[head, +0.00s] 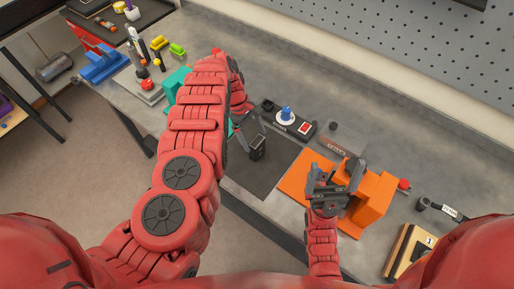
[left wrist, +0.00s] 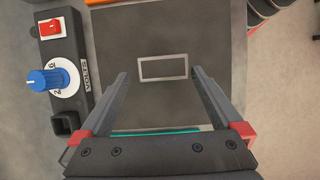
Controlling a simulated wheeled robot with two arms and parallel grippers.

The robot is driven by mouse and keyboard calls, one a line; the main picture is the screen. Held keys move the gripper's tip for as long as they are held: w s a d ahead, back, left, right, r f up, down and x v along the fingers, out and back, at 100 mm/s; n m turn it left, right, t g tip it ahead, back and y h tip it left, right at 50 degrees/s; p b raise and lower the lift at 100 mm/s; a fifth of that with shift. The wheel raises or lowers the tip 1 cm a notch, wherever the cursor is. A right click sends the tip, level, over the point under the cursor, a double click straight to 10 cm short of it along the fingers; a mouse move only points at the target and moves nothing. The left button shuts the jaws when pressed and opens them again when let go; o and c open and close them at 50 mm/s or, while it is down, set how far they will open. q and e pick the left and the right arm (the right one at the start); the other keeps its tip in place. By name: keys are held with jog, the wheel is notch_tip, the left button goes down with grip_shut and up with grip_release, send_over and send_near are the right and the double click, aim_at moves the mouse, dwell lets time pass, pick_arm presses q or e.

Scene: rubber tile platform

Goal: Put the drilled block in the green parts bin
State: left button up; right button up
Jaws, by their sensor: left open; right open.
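I cannot clearly make out the drilled block in either view. A teal-green bin (head: 177,84) shows in the head view, partly hidden behind my left arm; a teal edge (left wrist: 160,131) also shows low in the left wrist view. My left gripper (head: 254,136) is open above the dark mat (head: 262,170). In the left wrist view its fingers (left wrist: 160,76) are apart, with a pale rectangular outline (left wrist: 163,68) on the mat between them and nothing held. My right gripper (head: 338,182) is open at the orange fixture (head: 371,203), which it partly hides.
A control box with a blue knob (head: 286,114) and red switch stands behind the mat. A wrench-like tool (head: 438,208) and wooden box (head: 408,251) lie at right. Several tools and a blue holder (head: 103,64) stand at the far left. A pegboard wall (head: 400,60) runs behind.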

aim_at(260, 154)
pick_arm(q)
jog(key=x, duration=0.4)
jog(key=shift+s+f, duration=0.3)
jog(key=shift+f, duration=0.05)
grip_shut()
